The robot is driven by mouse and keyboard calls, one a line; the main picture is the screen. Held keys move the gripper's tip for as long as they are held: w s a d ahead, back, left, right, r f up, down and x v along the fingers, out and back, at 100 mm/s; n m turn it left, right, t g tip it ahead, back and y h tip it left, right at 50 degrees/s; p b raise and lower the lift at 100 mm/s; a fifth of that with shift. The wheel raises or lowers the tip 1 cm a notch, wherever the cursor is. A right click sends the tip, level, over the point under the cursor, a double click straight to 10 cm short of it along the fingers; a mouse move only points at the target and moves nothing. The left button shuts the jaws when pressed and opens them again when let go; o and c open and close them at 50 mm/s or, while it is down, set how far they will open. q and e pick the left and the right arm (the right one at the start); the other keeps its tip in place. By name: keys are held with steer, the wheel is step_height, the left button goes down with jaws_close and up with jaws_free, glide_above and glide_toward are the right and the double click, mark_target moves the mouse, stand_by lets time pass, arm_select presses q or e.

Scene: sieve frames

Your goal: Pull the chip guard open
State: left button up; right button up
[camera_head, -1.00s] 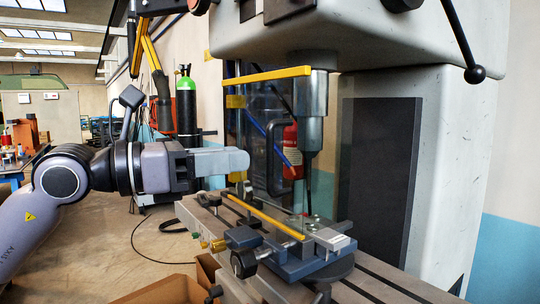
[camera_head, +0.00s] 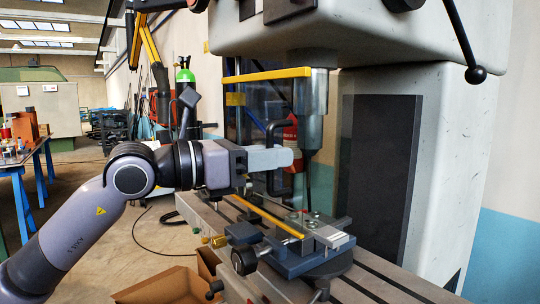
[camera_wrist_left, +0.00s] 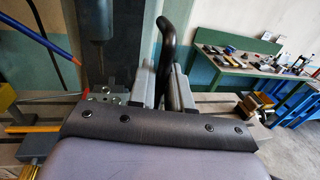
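The chip guard (camera_head: 262,100) is a clear panel with a yellow bar along its top and another along its bottom. It stands in front of the drill spindle (camera_head: 313,110). Its black bow handle (camera_head: 272,132) is upright on the panel and shows in the left wrist view (camera_wrist_left: 170,42). My left gripper (camera_head: 290,157) reaches level across the handle. In the left wrist view its fingers (camera_wrist_left: 164,72) lie on either side of the handle, apparently with small gaps, so it looks open around it. My right gripper is not in view.
A vise (camera_head: 300,248) sits on the slotted machine table (camera_head: 375,290) below the guard. A cardboard box (camera_head: 165,287) stands at the lower left. A green bench (camera_wrist_left: 245,60) with tools shows in the left wrist view. A feed lever (camera_head: 460,40) hangs at the upper right.

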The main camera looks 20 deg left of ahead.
arm_select(q)
jaws_close()
steer(key=shift+a, duration=0.2)
